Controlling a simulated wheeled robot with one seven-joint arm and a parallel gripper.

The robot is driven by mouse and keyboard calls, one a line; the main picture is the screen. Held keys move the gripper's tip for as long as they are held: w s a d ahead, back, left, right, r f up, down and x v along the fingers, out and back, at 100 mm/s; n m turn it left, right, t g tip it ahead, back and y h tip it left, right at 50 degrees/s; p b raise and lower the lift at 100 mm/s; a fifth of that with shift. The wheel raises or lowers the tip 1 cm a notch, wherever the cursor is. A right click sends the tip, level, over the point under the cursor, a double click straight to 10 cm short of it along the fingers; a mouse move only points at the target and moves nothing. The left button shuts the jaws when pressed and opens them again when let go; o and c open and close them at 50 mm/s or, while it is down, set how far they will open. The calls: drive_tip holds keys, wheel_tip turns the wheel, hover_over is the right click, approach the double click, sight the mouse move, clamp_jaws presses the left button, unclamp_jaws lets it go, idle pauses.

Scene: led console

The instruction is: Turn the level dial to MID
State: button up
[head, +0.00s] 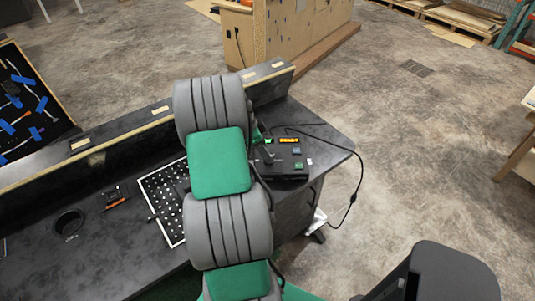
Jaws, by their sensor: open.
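The console (290,170) is a small black box on the right part of the dark workbench. It has a lit yellow strip (289,140), small green-lit patches (299,165) and a white patch near its right edge. A dark upright shape (268,156) stands at its left side, partly beside my arm; I cannot tell if it is a control or part of my gripper. I cannot make out the level dial, its pointer or a MID mark. My grey and green arm covers the bench left of the console. My gripper cannot be made out behind it.
The workbench (110,240) has a raised back ledge (130,140). A perforated white-edged panel (160,205), an orange-and-black tool (115,200) and a round hole (69,222) lie left of my arm. A black cable (357,185) loops off the right edge.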

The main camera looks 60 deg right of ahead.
drive_tip(key=shift+x, duration=1.9)
clamp_jaws()
